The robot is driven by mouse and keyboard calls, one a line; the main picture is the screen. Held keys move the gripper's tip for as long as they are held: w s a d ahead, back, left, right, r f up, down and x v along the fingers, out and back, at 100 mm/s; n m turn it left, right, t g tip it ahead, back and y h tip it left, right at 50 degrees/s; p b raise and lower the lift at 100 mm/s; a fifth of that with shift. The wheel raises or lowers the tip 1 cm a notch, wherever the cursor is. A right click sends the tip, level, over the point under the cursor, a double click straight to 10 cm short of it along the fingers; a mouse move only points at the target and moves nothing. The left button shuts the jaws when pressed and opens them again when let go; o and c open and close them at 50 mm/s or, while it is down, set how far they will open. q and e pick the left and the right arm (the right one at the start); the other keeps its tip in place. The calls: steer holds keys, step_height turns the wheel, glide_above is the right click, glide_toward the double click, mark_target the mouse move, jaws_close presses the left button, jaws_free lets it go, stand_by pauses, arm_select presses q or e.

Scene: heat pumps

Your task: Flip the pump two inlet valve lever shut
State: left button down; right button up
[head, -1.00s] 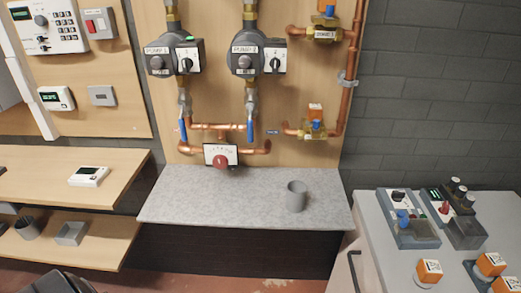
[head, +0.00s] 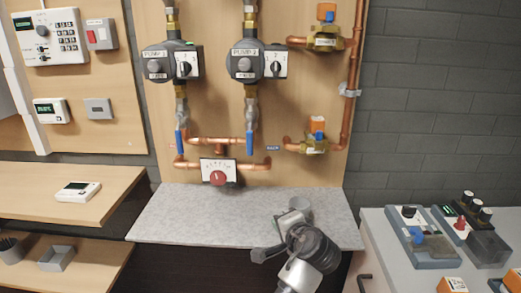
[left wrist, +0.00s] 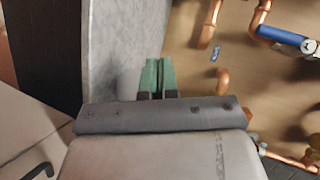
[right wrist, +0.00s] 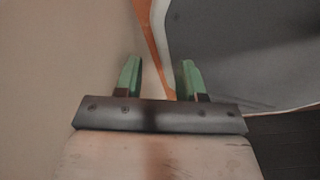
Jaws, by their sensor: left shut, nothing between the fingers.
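The pump two unit (head: 245,62) is on the wooden board, right of pump one (head: 158,64). Below it, a blue valve lever (head: 251,144) hangs straight down along the pipe. This lever also shows at the upper right of the left wrist view (left wrist: 282,35), lying sideways there. My left gripper (left wrist: 152,66) is shut and empty, with the lever apart from its green fingertips. In the head view my arm covers part of the worktop, and the fingertips cannot be made out. My right gripper (right wrist: 157,64) is open and empty, away from the board.
Pump one's blue lever (head: 182,142) hangs alongside to the left. A gauge with a red knob (head: 217,178) sits below the pipes. The grey worktop (head: 185,212) is mostly clear. A cabinet with devices (head: 380,240) stands at right.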

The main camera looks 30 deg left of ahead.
mark_target(250, 135)
arm_select(q)
steer(key=w+r+y, duration=0.2)
steer(key=r, duration=0.5)
steer(key=w+d+r+y, duration=0.1)
steer(key=w+r+y, duration=0.1)
steer(key=r, duration=0.5)
steer(key=shift+w+r+y, duration=0.2)
steer(key=shift+w+y, duration=0.2)
steer(key=shift+w, duration=0.45)
steer(key=s+a+p+x, duration=0.1)
steer(key=s+p+x, duration=0.1)
steer(key=x, duration=1)
steer(key=shift+a, duration=0.45)
steer(key=shift+s+a+f+m+p, duration=0.25)
steer(key=shift+m+p, duration=0.1)
steer(key=shift+m, duration=0.35)
